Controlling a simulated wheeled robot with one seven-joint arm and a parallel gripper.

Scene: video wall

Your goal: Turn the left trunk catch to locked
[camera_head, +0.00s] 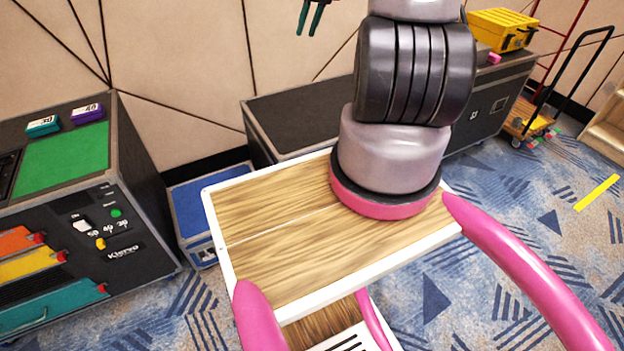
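A long black trunk (300,108) with metal edges stands against the back wall, partly hidden behind my arm and the wooden top. A small light fitting (499,104) shows on the right part of its front. I cannot tell whether it is a catch or how it is turned. The left part of the trunk's front is mostly hidden, and no left catch can be made out. My gripper (309,30) shows only in part at the top edge, above the trunk and well apart from it. Its two dark fingers point down with a gap between them, and nothing shows between them.
A black console (140,215) with a green top panel and coloured drawers stands at left. A blue-topped box (190,215) sits beside it. A yellow case (495,22) and small pink block (494,58) are on the trunk.

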